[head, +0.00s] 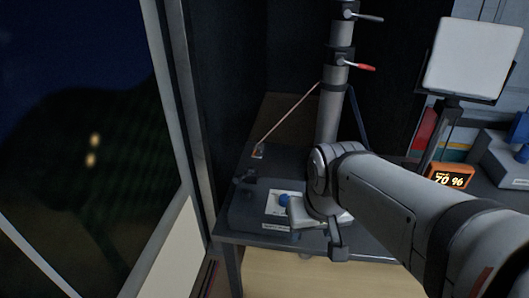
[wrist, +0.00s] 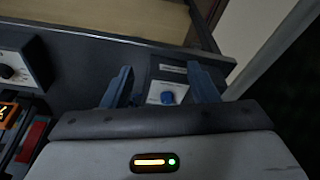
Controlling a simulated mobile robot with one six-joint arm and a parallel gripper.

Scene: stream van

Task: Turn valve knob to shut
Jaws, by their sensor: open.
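A round blue knob (head: 284,199) sits on the pale plate of a dark box on the desk; it also shows in the wrist view (wrist: 168,97). I take it as the valve knob, but the labels are too small to read. My gripper (wrist: 160,70) is open. In the wrist view its two fingers stand on either side of the knob, with a visible gap on both sides. I cannot tell how far the fingertips are from the knob in depth. In the head view my wrist partly covers the box's right side.
A pole (head: 330,100) with a red-handled lever (head: 358,67) rises behind the box. An orange display (head: 450,176) reading 70 % and a white panel lamp (head: 472,58) stand to the right. A black knob (wrist: 6,71) is on another unit. A window is at left.

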